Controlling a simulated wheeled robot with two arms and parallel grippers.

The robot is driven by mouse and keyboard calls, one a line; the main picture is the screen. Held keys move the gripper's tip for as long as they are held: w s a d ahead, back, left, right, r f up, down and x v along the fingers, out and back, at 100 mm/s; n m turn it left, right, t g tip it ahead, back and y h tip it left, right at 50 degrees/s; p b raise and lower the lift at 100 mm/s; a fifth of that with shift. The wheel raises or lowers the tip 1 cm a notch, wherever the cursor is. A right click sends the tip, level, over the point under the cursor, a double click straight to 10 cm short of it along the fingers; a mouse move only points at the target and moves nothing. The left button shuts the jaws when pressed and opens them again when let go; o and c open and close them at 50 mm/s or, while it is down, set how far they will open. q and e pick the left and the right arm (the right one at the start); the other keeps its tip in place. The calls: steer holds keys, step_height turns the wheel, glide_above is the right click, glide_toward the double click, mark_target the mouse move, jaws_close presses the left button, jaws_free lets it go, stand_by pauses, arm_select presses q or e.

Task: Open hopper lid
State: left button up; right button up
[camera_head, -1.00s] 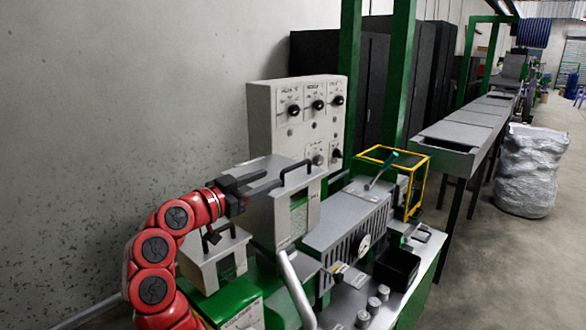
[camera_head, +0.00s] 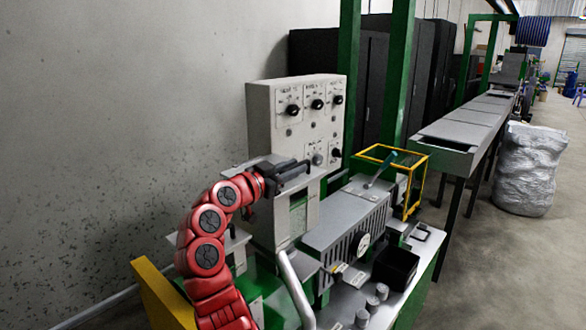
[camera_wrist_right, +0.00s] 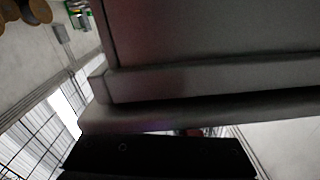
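The hopper (camera_head: 306,208) is a pale upright box in front of the control panel in the head view. The lid's black handle cannot be told apart from the dark gripper. The right wrist view shows a close grey surface and a dark bar along the bottom.
A control panel (camera_head: 300,118) with dials stands just behind the hopper. The wall is on the left.

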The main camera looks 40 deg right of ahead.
jaws_close()
stand_by(1.1)
